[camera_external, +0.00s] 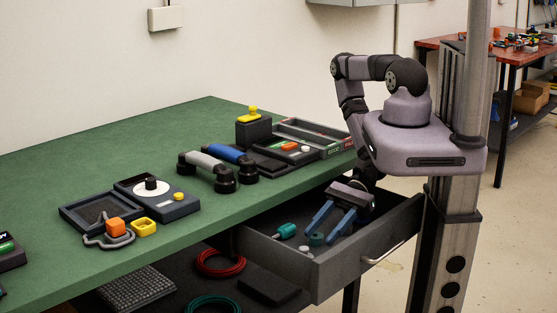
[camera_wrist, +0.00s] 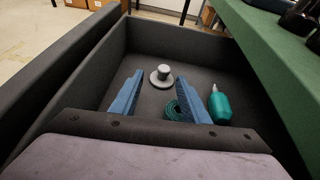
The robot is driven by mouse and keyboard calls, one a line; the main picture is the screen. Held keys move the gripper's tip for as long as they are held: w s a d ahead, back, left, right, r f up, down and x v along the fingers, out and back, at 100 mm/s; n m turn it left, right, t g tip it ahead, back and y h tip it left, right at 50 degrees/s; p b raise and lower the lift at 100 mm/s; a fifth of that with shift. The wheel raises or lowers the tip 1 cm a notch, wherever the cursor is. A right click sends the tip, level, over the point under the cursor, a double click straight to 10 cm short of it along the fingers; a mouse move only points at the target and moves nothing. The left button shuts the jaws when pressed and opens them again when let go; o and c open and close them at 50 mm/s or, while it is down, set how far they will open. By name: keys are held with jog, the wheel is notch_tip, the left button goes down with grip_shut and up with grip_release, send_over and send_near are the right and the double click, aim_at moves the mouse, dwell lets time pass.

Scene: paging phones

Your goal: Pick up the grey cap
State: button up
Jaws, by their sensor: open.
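The grey cap (camera_wrist: 162,76) sits on the floor of the open drawer (camera_wrist: 207,48) in the wrist view. It has a round flange with a narrower knob on top. In the external view the cap (camera_external: 304,249) is small, near the drawer's front left. My gripper (camera_wrist: 155,92) has two blue fingers spread wide, empty, reaching down into the drawer. The cap lies beyond the fingertips, roughly centred between them. In the external view my gripper (camera_external: 319,238) is over the drawer's inside.
A teal bottle (camera_wrist: 219,106) lies right of the right finger. A teal coil (camera_wrist: 175,109) lies between the fingers. The drawer walls surround the fingers. The green table (camera_external: 250,207) overhangs beside the drawer, with handsets (camera_external: 207,170) and devices on it.

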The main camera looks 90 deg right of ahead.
aim_at(307, 248)
jog(key=shift+f+m, duration=0.25)
jog(key=shift+m, duration=0.15)
jog(key=shift+a, duration=0.1)
jog(key=shift+b+x, duration=0.4)
jog(key=shift+x, duration=0.65)
jog(key=shift+w, duration=0.15)
jog(key=shift+w+b+x, duration=0.25)
jog(key=shift+b+x, duration=0.8)
jog(key=shift+x, duration=1.45)
jog(key=shift+r, duration=0.15)
jog(key=shift+d, duration=0.25)
grip_shut()
